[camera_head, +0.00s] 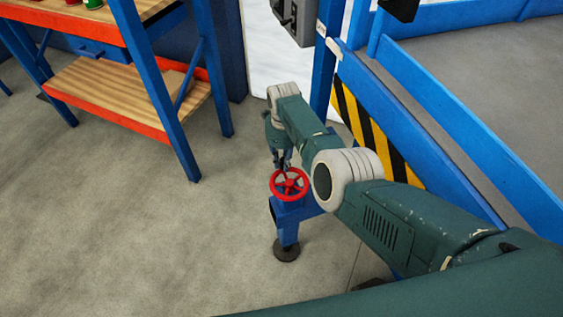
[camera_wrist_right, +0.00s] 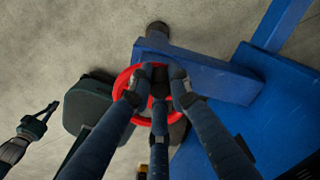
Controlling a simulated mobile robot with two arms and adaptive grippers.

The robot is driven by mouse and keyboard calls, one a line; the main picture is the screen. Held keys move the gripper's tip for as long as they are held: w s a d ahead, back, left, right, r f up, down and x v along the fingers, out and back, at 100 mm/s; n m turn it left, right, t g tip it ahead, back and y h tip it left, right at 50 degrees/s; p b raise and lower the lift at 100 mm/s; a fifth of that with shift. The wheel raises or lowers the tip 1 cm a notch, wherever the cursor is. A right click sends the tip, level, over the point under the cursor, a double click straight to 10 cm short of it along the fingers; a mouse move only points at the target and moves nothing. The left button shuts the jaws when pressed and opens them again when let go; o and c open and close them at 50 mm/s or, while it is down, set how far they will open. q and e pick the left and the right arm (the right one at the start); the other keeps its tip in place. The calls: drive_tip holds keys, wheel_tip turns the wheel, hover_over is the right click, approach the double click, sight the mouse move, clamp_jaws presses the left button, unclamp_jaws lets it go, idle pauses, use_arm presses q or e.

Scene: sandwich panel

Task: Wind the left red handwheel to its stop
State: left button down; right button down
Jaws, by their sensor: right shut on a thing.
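The red handwheel (camera_head: 289,184) sits on top of a blue stand (camera_head: 296,213) near the middle of the head view. My right gripper (camera_head: 283,165) reaches down onto the wheel's far side from above. In the right wrist view the gripper's dark fingers (camera_wrist_right: 160,85) are closed over the red handwheel (camera_wrist_right: 122,84) and hide much of its middle and far rim. The gripper is shut on the wheel. In the right wrist view, another dark gripper (camera_wrist_right: 42,120) shows at the left edge, apart from the wheel; its jaw state is unclear. No left gripper shows in the head view.
A blue frame with a yellow-black striped panel (camera_head: 365,125) stands just right of the wheel. A workbench with an orange-edged wooden shelf (camera_head: 130,97) stands at the upper left. The grey floor (camera_head: 110,230) between is clear.

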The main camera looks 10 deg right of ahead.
drive_tip(key=shift+w+d+r, duration=0.15)
drive_tip(key=shift+w, duration=0.05)
drive_tip(key=c, duration=1.6)
unclamp_jaws()
drive_tip(key=shift+s, duration=0.1)
wheel_tip(320, 180, up, 12)
drive_tip(key=shift+f, duration=0.1)
